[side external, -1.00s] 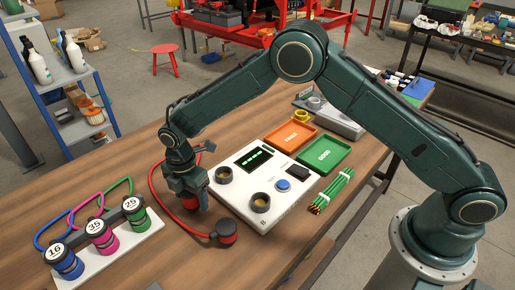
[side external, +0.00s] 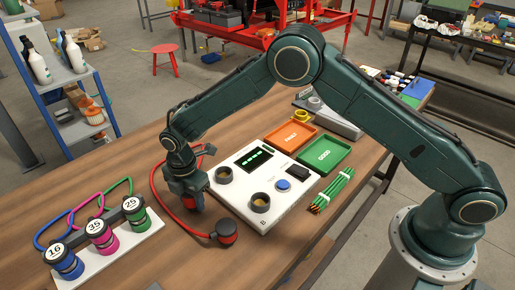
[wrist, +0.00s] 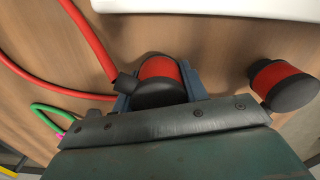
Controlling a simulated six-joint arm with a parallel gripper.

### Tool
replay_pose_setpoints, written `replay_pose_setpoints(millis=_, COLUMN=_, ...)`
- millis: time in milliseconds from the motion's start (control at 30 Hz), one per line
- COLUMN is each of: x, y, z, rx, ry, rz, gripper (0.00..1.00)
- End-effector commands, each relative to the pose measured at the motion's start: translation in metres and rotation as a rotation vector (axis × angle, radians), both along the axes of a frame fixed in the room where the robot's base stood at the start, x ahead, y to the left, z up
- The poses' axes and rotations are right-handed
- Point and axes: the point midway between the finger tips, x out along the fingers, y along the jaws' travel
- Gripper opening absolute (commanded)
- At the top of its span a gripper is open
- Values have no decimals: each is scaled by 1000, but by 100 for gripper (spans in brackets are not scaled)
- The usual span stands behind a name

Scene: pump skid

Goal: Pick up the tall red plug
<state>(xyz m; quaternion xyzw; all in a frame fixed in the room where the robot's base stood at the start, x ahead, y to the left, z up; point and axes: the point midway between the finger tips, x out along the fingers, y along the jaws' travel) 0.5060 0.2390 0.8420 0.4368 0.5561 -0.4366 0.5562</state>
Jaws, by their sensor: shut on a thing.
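My gripper (side external: 188,192) is low over the wooden bench, left of the white tester panel. In the wrist view its jaws (wrist: 156,84) are shut on a red plug (wrist: 160,68) with a dark end, with a finger on each side. A red cord joins a black fitting on this plug's left side. A second red plug (wrist: 281,76) with black ends is free, to the right in the wrist view. In the side view this second plug (side external: 226,232) stands on the bench, in front of my gripper and apart from it. I cannot tell which plug is taller.
The white tester panel (side external: 238,204) with round sockets lies close right of my gripper. A red cord (side external: 157,199) loops on the left. A white rack (side external: 144,239) holds blue, pink and green plugs. Orange (side external: 290,138) and green (side external: 323,155) trays lie behind the panel.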

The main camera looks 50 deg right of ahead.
Motion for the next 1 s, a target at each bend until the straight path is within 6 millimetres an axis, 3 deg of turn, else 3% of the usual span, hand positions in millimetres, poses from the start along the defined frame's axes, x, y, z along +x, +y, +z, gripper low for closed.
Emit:
replay_pose_setpoints(millis=467, x=0, y=0, z=15, rx=0, ry=-1, rz=0, gripper=16)
replay_pose_setpoints(millis=667, x=1, y=0, z=43, rx=2, ry=-4, rz=0, gripper=16)
replay_pose_setpoints(millis=1000, x=1, y=0, z=114, rx=2, ry=-5, rz=0, gripper=16)
